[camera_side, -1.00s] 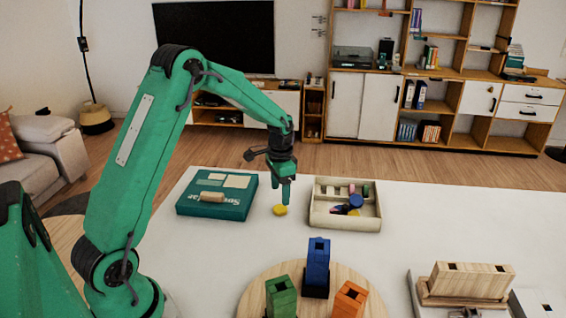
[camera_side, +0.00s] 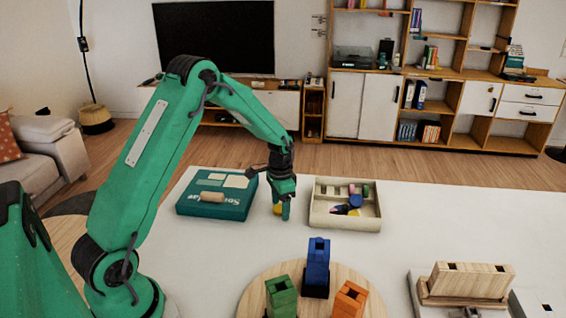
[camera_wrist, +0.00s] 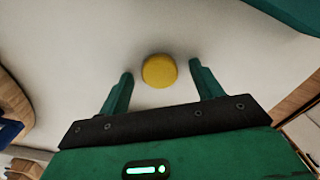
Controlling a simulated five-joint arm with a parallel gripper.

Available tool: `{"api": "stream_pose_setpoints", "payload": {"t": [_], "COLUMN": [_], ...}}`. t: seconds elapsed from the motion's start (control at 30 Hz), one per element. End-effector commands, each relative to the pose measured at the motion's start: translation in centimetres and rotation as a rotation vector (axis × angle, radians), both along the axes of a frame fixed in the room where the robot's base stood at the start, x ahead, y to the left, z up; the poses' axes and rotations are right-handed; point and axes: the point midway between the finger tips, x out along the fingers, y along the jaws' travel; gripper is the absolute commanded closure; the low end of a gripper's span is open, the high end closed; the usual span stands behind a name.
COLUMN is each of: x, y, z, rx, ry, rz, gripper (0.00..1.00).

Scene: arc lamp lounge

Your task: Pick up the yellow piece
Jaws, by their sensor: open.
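The yellow piece (camera_wrist: 159,71) is a small round disc lying on the white table. In the wrist view it sits between and slightly beyond the two green fingertips. In the side view the yellow piece (camera_side: 278,209) is partly hidden behind the fingers. My gripper (camera_wrist: 161,75) is open and empty, with a gap on each side of the piece. In the side view my gripper (camera_side: 282,212) points down, with its fingertips low beside the piece.
A teal box (camera_side: 236,210) with a wooden roll on it lies left of my gripper. A wooden tray (camera_side: 345,224) of coloured pieces lies to the right. In front, a round wooden board (camera_side: 262,290) carries green, blue and orange blocks. The table's right side behind is clear.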

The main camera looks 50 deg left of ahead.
Motion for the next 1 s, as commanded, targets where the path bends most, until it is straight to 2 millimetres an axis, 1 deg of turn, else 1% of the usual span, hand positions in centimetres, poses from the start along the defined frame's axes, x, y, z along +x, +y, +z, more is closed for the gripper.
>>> {"api": "stream_pose_setpoints", "payload": {"t": [0.33,0.4,0.47,0.5,0.57,0.6,0.87,1.0], "x": [0.01,0.01,0.01,0.01,0.01,0.01,0.02,0.05], "y": [0.01,0.01,0.01,0.01,0.01,0.01,0.01,0.02], "z": [0.05,0.05,0.06,0.06,0.06,0.06,0.11,0.54], "rx": [0.0,0.0,0.0,0.0,0.0,0.0,0.0,0.0], "ry": [0.0,0.0,0.0,0.0,0.0,0.0,-0.001,-0.002], "rz": [0.0,0.0,0.0,0.0,0.0,0.0,0.0,0.0], "gripper": [0.35,0.48,0.6,0.68,0.8,0.82,0.82,0.82]}}
